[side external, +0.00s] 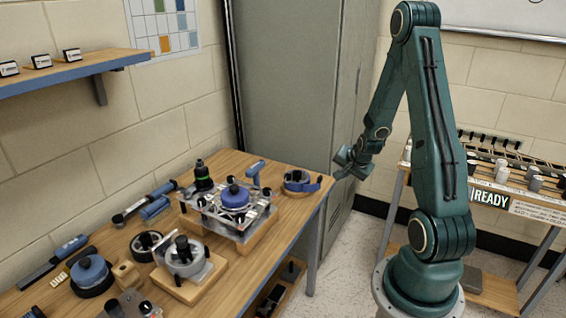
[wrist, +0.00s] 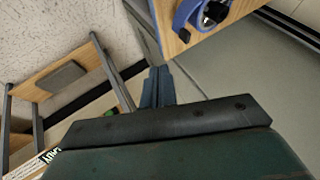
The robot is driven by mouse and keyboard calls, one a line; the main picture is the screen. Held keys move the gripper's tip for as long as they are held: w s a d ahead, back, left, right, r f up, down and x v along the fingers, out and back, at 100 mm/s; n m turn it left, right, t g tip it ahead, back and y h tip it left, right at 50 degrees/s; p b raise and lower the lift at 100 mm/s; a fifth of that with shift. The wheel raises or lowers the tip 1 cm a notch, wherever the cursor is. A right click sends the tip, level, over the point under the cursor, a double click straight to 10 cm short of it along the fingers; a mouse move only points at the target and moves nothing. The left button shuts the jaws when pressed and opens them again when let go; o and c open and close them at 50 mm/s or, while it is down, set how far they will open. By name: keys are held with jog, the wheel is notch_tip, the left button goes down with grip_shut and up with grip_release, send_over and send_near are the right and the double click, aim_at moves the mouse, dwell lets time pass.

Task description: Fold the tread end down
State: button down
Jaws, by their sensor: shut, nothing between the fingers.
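A roller with a blue tread band (side external: 300,183) sits at the far right corner of the wooden bench. One blue end of the tread sticks out to the right, at the bench edge. In the wrist view the blue band (wrist: 184,14) is a curved strip beside a dark hub, cut off by the top edge. My gripper (side external: 344,166) hangs in the air beyond the bench corner, to the right of the roller and apart from it. The wrist view shows its fingers (wrist: 157,88) together and empty, below the band in the picture.
The wooden bench (side external: 221,290) holds a clear plate fixture (side external: 250,216) with a blue knob, a grey roller on a block (side external: 186,262), and several tools. A tall grey cabinet (side external: 290,80) stands behind the bench. A rack table (side external: 500,188) stands at right.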

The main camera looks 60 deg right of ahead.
jog(key=w+d+f, duration=0.4)
jog(key=w+f, duration=0.3)
jog(key=shift+w+d, duration=0.25)
jog(key=shift+d, duration=0.05)
dwell(0.4)
jog(key=shift+w+d, duration=0.3)
jog(key=shift+d, duration=0.3)
dwell(0.6)
jog(key=shift+w+d, duration=0.4)
jog(key=shift+d, duration=0.15)
jog(key=shift+w+d, duration=0.95)
jog(key=shift+w, duration=0.3)
jog(key=shift+a, duration=0.1)
